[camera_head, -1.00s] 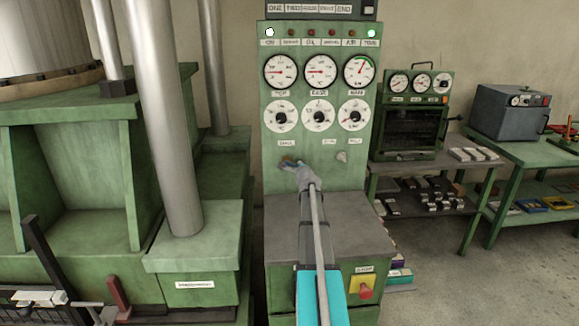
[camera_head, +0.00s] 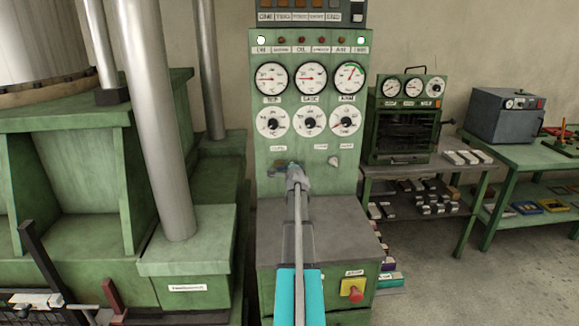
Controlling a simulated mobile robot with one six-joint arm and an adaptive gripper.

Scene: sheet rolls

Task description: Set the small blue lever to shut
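The green control panel (camera_head: 343,120) stands at the centre, with round gauges and dials on its face. My gripper (camera_head: 290,168) is at the lower left of this face, at the end of my arm. A small bluish and brownish part, perhaps the small blue lever (camera_head: 279,164), shows just beside the gripper's tip. It is mostly hidden and too small to read its position. I cannot tell whether my gripper touches it, or whether the fingers are open or shut. A pale knob (camera_head: 333,161) sits to the right on the same face.
A grey desk top (camera_head: 340,228) lies below the panel, with a red button on a yellow box (camera_head: 353,290) on its front. A large green press (camera_head: 75,160) with steel columns stands close on the left. Benches (camera_head: 500,160) with equipment stand on the right.

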